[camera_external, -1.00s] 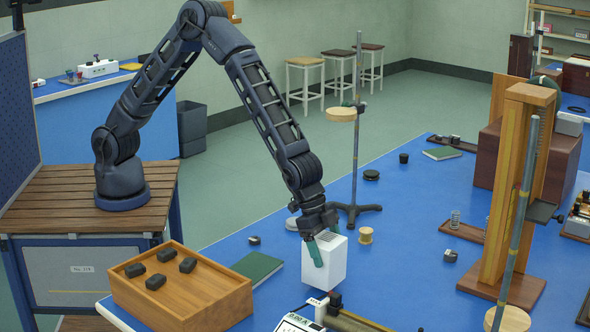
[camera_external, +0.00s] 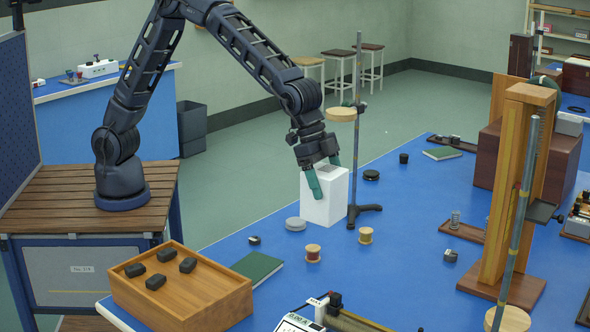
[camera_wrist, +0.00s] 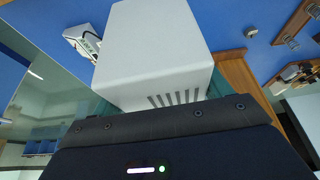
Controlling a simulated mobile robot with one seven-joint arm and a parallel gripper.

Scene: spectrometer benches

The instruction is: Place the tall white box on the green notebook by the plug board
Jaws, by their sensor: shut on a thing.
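My gripper (camera_external: 324,172) is shut on the tall white box (camera_external: 325,205), its teal fingers on two sides of the top. The box is upright beside the rod stand (camera_external: 355,130); I cannot tell whether its bottom touches the bench. In the wrist view the white box (camera_wrist: 155,45) fills the upper middle, with dark slots near the gripper. One green notebook (camera_external: 258,268) lies flat beside the wooden box with black blocks. Another green notebook (camera_external: 441,153) lies farther back, next to a small dark board with knobs (camera_external: 452,143), perhaps the plug board. Both notebooks look bare.
The stand's base lies right of the box. A grey disc (camera_external: 295,224), a red spool (camera_external: 313,253) and a pale spool (camera_external: 365,235) are in front. Black round pieces (camera_external: 371,175) lie behind. A tall wooden frame (camera_external: 510,190) stands right.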

